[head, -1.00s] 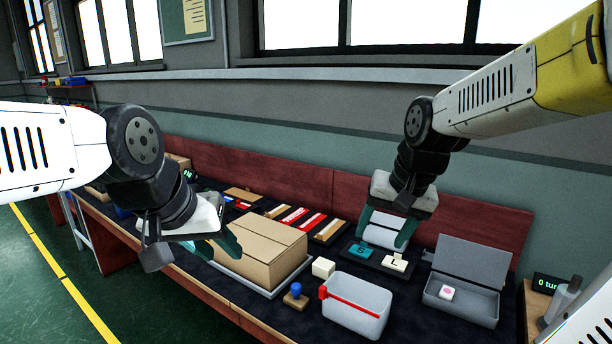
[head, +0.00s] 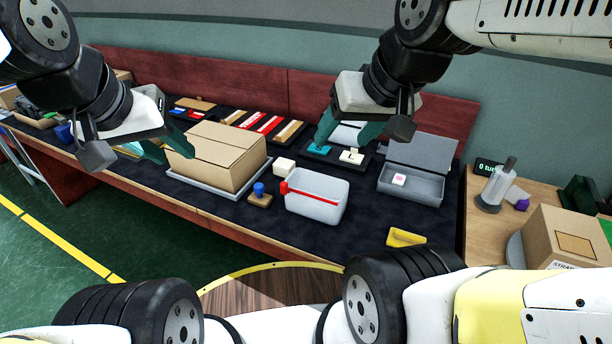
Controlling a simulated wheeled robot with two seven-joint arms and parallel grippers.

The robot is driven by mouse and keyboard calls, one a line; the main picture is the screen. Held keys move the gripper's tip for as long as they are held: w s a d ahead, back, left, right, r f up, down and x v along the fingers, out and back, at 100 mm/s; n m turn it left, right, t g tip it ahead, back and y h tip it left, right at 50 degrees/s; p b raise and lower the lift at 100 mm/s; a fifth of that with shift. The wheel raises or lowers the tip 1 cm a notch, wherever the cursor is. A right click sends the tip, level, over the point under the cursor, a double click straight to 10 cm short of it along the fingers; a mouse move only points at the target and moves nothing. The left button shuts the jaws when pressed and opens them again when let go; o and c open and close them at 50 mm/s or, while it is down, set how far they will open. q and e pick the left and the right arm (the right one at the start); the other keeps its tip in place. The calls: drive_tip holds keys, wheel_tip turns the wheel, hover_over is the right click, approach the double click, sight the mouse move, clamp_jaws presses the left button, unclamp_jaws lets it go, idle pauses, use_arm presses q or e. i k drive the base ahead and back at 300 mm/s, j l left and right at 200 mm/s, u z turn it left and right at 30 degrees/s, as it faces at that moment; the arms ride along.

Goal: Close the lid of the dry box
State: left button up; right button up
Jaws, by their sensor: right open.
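The dry box (head: 425,190) is a grey open-topped case at the right end of the dark bench mat. Its grey lid (head: 428,152) stands raised, leaning back at the rear. A small white block with a pink mark (head: 399,180) lies inside it. My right gripper (head: 347,132) is open, its teal fingers apart over the cards left of the box, touching nothing that I can see. My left gripper (head: 167,150) is near the left side of the cardboard box (head: 220,155), its teal fingers apart and empty.
A pale bin with a red strip (head: 318,196), a blue-knobbed stamp (head: 259,196) and a white cube (head: 284,167) stand left of the dry box. A yellow piece (head: 405,237) lies in front. A wooden side table (head: 480,235) with a carton (head: 565,240) is at right.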

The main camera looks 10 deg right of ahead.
sight(428, 152)
drive_tip(key=z, duration=1.3)
drive_tip(key=i+l+z, duration=0.15)
drive_tip(key=z, duration=0.2)
drive_tip(key=i+z, duration=0.35)
drive_tip(key=k+l, duration=0.05)
drive_tip(key=k, duration=0.05)
